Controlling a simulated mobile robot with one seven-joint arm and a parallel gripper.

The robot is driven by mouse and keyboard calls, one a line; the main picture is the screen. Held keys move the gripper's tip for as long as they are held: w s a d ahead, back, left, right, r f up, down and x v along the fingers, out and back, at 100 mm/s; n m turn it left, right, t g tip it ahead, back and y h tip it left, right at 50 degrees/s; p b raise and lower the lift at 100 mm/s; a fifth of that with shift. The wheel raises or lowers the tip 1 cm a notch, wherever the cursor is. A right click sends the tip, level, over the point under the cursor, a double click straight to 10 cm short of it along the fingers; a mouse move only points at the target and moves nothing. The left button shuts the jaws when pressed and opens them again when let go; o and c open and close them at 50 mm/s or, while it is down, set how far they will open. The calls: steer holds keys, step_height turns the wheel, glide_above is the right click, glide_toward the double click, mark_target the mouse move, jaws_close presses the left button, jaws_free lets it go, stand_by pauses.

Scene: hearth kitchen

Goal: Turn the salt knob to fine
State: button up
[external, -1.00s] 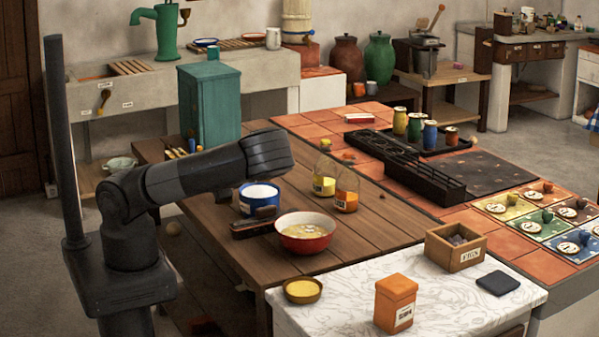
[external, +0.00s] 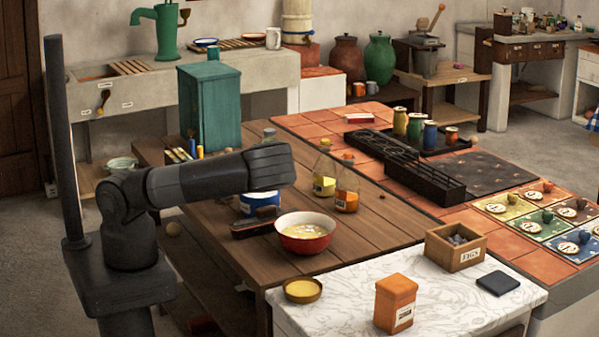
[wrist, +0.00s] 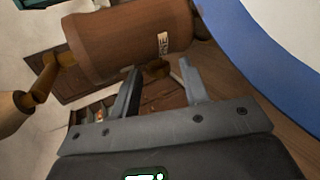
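In the wrist view a brown wooden cylinder (wrist: 130,40) with a pale label lies just past my fingertips. Only the label's last letters show, and I cannot tell the knob's setting. A lighter wooden crank-like piece (wrist: 40,82) extends from its left end. My gripper (wrist: 159,67) is open, its two fingers apart, with no object clearly held between them. In the external view my arm's end hangs over the table near a blue container (external: 262,199), and the fingers are hidden. The container's blue rim and white inside fill the right of the wrist view (wrist: 238,60).
A dark block-shaped object (external: 254,224) and a red bowl (external: 305,238) stand close to the blue container. Two glass bottles (external: 324,183) (external: 347,196) are to the right. A teal cabinet (external: 210,108) stands behind. The right side of the wooden table (external: 385,230) is clear.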

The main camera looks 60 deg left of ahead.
steer(key=shift+d, duration=0.1)
steer(key=shift+v, duration=5.35)
